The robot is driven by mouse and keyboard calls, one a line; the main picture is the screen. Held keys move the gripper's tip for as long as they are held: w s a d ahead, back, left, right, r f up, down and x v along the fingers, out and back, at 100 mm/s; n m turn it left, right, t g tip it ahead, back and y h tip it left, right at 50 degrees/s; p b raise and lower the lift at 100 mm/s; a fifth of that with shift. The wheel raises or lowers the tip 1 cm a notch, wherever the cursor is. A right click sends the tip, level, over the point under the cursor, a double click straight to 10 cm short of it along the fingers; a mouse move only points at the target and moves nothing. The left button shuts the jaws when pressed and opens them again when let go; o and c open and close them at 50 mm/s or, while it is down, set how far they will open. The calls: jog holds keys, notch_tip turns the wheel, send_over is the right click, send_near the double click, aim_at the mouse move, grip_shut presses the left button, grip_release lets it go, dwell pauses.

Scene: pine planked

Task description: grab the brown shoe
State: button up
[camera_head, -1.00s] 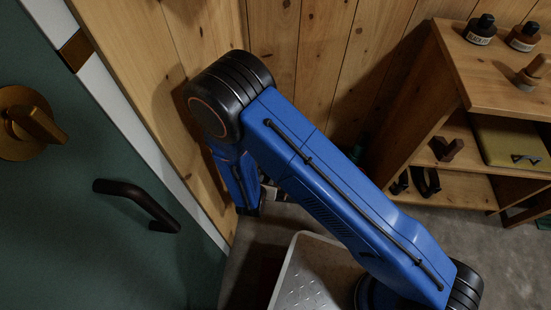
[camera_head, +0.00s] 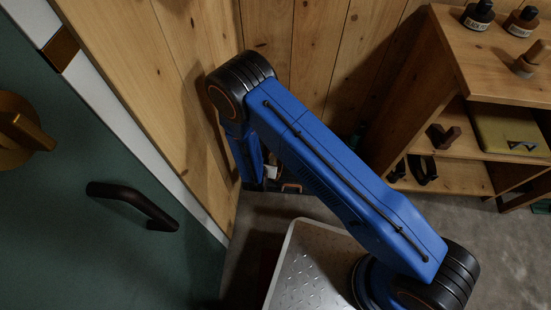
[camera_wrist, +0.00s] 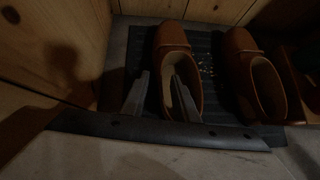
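In the wrist view, a brown shoe (camera_wrist: 171,42) lies toe away on a dark ribbed mat (camera_wrist: 215,133). A second brown shoe (camera_wrist: 241,47) lies beside it to the right. My gripper (camera_wrist: 160,92) is open at the heel end of the left shoe. Its left finger is outside that shoe's left side, and its right finger appears over or inside the shoe's opening. I cannot tell whether either finger touches the shoe. In the head view, my arm hides most of this corner.
Wooden walls (camera_wrist: 66,40) close in on the left and back. In the head view, a green door with a dark handle (camera_head: 132,203) is at left. A wooden shelf (camera_head: 470,58) holding bottles and other items stands at right. Grey floor (camera_head: 500,240) is clear before it.

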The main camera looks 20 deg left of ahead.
aim_at(276, 162)
jog(key=shift+d+x, duration=0.15)
jog(key=shift+x, duration=1.2)
jog(key=shift+d+x, duration=0.1)
jog(key=shift+x, duration=1.2)
jog(key=shift+f, duration=0.1)
grip_shut()
